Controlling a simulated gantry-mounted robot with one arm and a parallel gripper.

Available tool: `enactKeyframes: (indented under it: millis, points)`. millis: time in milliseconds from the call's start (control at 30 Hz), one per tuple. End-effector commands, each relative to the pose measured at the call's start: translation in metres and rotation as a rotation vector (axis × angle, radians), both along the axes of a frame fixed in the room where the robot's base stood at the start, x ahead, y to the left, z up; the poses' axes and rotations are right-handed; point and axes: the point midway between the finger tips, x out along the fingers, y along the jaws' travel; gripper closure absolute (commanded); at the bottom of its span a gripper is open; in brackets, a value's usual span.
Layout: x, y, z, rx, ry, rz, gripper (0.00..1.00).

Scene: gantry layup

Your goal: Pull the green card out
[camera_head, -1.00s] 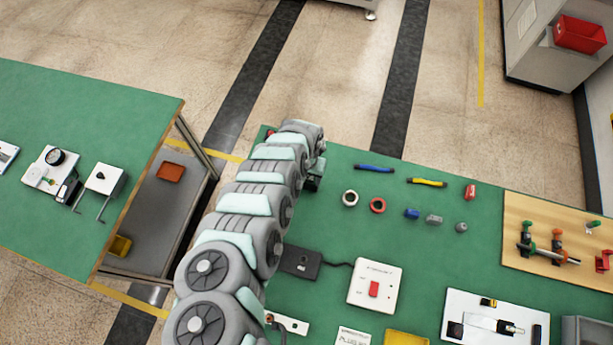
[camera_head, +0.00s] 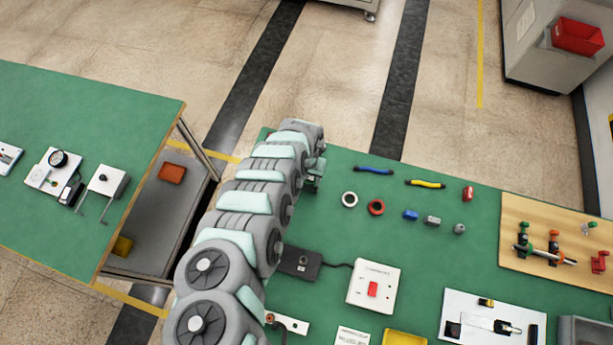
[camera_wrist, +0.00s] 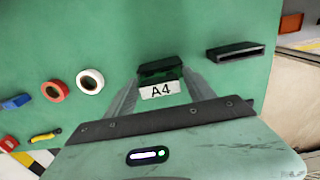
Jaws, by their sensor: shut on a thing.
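In the wrist view my gripper (camera_wrist: 162,80) is shut on a dark green piece with a white "A4" label, which I take to be the green card (camera_wrist: 160,90). A black block (camera_wrist: 160,67) shows just beyond the label between the fingertips; I cannot tell whether the card is still inside it. A dark slotted holder (camera_wrist: 235,53) lies to the right, apart from my gripper, and its slot looks empty. In the head view my arm hides most of my gripper (camera_head: 313,178) and the card.
A white ring (camera_head: 349,199) and a red ring (camera_head: 376,207) lie beside my gripper on the green table (camera_head: 400,260). A blue tool (camera_head: 374,170) and a yellow tool (camera_head: 425,184) lie farther back. A white switch box (camera_head: 374,285) stands nearer the front.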

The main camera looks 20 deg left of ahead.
Motion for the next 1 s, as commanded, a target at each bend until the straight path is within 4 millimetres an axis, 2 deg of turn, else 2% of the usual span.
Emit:
enactKeyframes:
  millis: [1000]
  points:
    - [0.001,0.001,0.027,0.001,-0.002,0.001,0.89]
